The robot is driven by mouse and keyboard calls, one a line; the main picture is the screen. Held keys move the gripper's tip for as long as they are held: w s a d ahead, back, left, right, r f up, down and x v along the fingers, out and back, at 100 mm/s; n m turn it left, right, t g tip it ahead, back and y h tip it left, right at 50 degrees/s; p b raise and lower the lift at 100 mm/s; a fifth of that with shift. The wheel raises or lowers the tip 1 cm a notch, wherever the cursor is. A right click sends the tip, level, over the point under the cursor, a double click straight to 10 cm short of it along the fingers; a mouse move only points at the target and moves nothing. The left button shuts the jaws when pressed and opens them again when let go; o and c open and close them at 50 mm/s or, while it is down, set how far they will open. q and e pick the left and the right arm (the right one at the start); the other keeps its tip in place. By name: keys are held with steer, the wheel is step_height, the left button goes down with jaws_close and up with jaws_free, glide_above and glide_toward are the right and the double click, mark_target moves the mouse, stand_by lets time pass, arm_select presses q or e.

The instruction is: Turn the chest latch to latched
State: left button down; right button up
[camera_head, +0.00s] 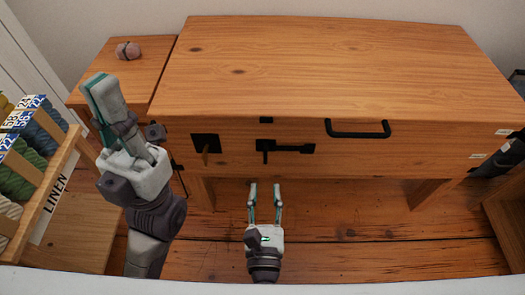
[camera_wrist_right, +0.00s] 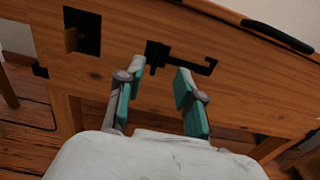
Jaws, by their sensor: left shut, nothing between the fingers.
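The wooden chest (camera_head: 320,60) stands across the middle of the head view with its lid down. On its front is a black latch (camera_head: 285,147) with a long arm lying level to the right. It also shows in the right wrist view (camera_wrist_right: 180,57), beyond my fingertips. My right gripper (camera_head: 264,190) is open and empty, below and in front of the latch, apart from it; its two fingers (camera_wrist_right: 155,80) show in the wrist view. My left gripper (camera_head: 96,82) is shut and empty, raised at the left beside the chest.
A black plate with a small tab (camera_head: 206,144) is left of the latch, and a black handle (camera_head: 357,134) is up to its right. A side table (camera_head: 125,70) bears a pinkish stone-like object (camera_head: 128,51). A LINEN shelf (camera_head: 55,195) with rolled textiles stands at left. Floor below the chest is clear.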

mark_target(266, 152)
steer(key=w+b, duration=0.1)
steer(key=w, duration=1.1)
steer(key=shift+w, duration=0.3)
jaws_close()
